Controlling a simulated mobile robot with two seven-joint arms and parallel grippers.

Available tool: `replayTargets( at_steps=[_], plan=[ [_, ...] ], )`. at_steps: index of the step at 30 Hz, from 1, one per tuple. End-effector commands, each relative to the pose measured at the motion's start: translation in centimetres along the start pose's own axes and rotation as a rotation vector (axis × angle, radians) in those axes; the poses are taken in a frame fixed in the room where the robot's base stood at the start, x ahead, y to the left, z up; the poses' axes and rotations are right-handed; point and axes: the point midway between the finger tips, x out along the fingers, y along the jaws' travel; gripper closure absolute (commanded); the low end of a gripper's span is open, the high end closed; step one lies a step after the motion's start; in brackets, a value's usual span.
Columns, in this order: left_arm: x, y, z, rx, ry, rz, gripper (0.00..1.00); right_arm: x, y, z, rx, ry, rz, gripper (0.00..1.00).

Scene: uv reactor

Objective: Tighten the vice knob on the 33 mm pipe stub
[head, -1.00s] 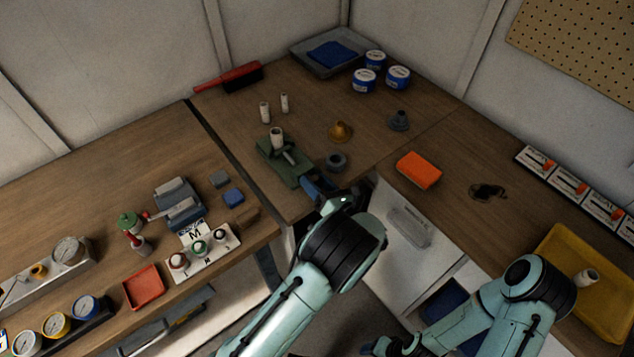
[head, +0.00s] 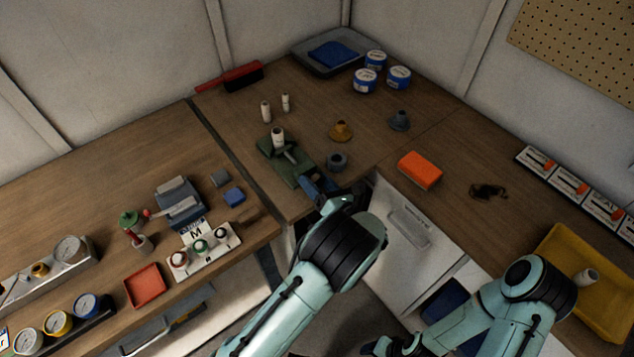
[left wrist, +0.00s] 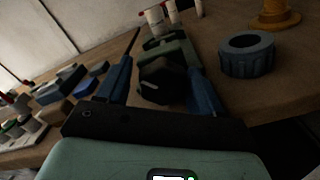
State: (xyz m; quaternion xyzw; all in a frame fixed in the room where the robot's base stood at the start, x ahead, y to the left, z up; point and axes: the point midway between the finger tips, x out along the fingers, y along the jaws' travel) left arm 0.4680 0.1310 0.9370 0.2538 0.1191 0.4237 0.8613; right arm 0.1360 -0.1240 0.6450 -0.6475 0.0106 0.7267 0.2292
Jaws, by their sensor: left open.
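The green vice (head: 292,172) sits near the front corner of the back bench, with a white pipe stub (head: 278,138) upright in it. In the left wrist view, the vice (left wrist: 172,50) has a dark, faceted knob (left wrist: 160,82) facing me. My left gripper (head: 318,188) is at the near end of the vice. Its blue fingers (left wrist: 160,88) are open, one on each side of the knob; contact is not visible. The knob is hidden in the head view. My right gripper (head: 378,347) is low at the bottom edge, partly cut off, its jaws unclear.
Two loose white pipe stubs (head: 266,111) stand behind the vice. A grey ribbed ring (head: 337,161) lies close to its right, also seen in the left wrist view (left wrist: 246,58).

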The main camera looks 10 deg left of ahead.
Motion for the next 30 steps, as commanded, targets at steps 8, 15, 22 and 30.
replayTargets(
  at_steps=[8,15,22,30],
  plan=[
    [-0.4,-0.2,-0.8,0.017,0.012,-0.007,0.2,0.1,0.1,0.1,0.0,-0.001,0.0,0.36],
    [-2.0,-0.3,-0.7,0.016,0.009,-0.01,0.2,0.0,0.0,0.0,0.0,0.0,0.0,0.36],
    [-3.7,-0.3,-0.6,0.015,0.006,-0.011,0.2,-0.1,-0.1,-0.1,0.0,0.001,0.0,0.36],
    [-5.6,-0.2,-0.5,0.013,0.006,-0.012,0.2,-0.3,-0.2,-0.2,-0.001,0.003,-0.001,0.36]
  ],
)
